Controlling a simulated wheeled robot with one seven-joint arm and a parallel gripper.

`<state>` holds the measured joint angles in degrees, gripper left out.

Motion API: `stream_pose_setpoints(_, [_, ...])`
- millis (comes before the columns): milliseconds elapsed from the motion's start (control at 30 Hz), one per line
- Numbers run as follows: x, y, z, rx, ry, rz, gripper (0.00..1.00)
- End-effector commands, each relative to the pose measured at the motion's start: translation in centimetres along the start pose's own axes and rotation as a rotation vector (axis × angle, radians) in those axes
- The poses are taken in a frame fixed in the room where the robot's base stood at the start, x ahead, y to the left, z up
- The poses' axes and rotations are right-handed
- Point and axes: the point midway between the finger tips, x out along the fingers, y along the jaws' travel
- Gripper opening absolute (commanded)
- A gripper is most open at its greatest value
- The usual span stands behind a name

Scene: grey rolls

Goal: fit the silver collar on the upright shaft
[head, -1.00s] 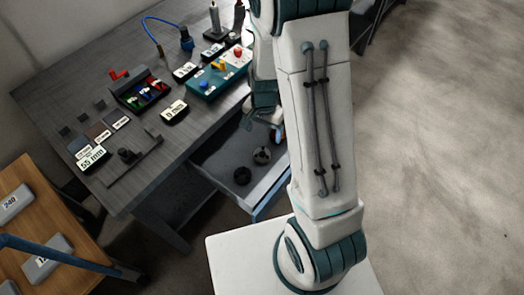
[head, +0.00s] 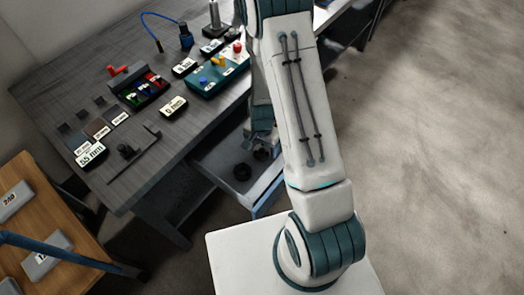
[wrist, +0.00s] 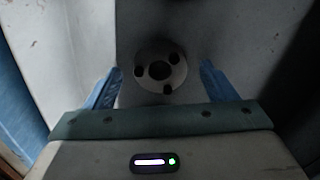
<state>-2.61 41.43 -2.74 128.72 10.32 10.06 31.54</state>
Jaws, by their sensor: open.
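The silver collar (wrist: 178,74), a grey disc with a central hole and small holes around it, lies in the open drawer in the wrist view. My gripper (wrist: 161,68) is open above it, with one blue finger on each side and no clear contact. In the head view, my gripper (head: 262,146) reaches down into the drawer and hides much of the collar there. An upright shaft (head: 214,14) on a dark base stands at the back of the grey workbench.
The workbench (head: 150,195) holds a teal box (head: 203,85) with coloured knobs, a dark tray (head: 138,92), and label blocks. A wooden table (head: 25,245) stands at left.

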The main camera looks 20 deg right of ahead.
Motion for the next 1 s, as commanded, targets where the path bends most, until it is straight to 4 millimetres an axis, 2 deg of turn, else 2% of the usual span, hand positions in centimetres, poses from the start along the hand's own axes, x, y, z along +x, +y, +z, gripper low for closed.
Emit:
stream_pose_setpoints(133, [0.91, -0.02, 0.01, 0.0, 0.0, -0.001, 0.79])
stream_pose_setpoints(367, [1.0, -0.03, 0.0, 0.0, 0.0, -0.001, 0.79])
stream_pose_setpoints(467, [0.99, -0.02, 0.0, 0.0, 0.0, -0.001, 0.56])
stream_pose_setpoints(500, [0.99, -0.02, 0.0, 0.0, 0.0, -0.001, 0.45])
stream_pose_setpoints(600, [0.98, -0.01, 0.0, 0.0, 0.0, -0.001, 0.2])
stream_pose_setpoints(1000, [0.47, -0.05, -0.04, 0.0, 0.001, -0.001, 0.2])
